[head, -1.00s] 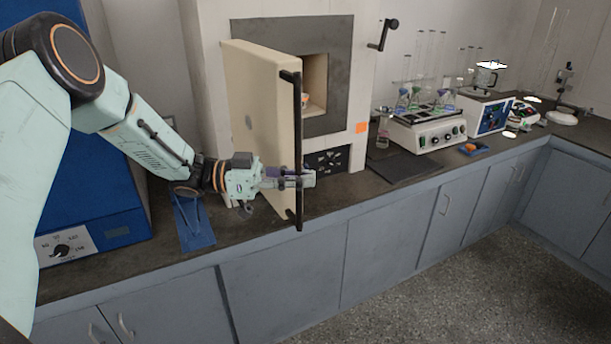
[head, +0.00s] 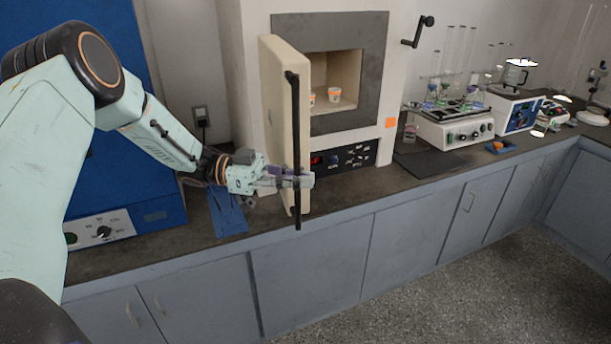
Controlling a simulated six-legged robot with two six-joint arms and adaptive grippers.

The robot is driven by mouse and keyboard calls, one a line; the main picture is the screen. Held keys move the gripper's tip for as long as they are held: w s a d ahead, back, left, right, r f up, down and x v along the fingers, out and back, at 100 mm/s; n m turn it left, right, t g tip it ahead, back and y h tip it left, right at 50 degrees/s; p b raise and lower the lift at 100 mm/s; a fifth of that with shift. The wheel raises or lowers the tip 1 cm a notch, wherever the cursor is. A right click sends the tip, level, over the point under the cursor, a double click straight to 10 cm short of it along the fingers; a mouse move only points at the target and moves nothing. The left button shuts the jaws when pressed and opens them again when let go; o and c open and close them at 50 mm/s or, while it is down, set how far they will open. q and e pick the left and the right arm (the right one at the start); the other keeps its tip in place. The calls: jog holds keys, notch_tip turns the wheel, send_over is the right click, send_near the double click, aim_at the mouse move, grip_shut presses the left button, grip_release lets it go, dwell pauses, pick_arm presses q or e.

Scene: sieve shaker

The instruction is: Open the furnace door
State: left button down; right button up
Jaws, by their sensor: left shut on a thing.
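The furnace (head: 380,60) stands on the bench with its cream door (head: 283,130) swung wide open toward the left. A long black vertical handle (head: 294,125) runs along the door's free edge. My left gripper (head: 298,180) is shut on the lower part of this handle. The furnace chamber (head: 345,70) is exposed, and small white and orange cups (head: 334,95) sit on its floor. My right gripper is not in view.
A blue cabinet (head: 130,130) with a dial stands on the left, behind my arm. A blue item (head: 228,218) lies on the bench below the gripper. A dark mat (head: 430,161) and a shaker with flasks (head: 455,130) are on the right.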

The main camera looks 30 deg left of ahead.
pick_arm(q)
jog(key=shift+s+a+r, duration=0.2)
jog(key=shift+a+r, duration=0.05)
jog(key=shift+a, duration=0.3)
jog(key=c, duration=1.8)
grip_release()
jog(key=shift+o, duration=0.6)
jog(key=shift+f, duration=0.25)
jog(key=v, duration=1.2)
jog(key=shift+w+a, duration=0.1)
jog(key=shift+a, duration=0.05)
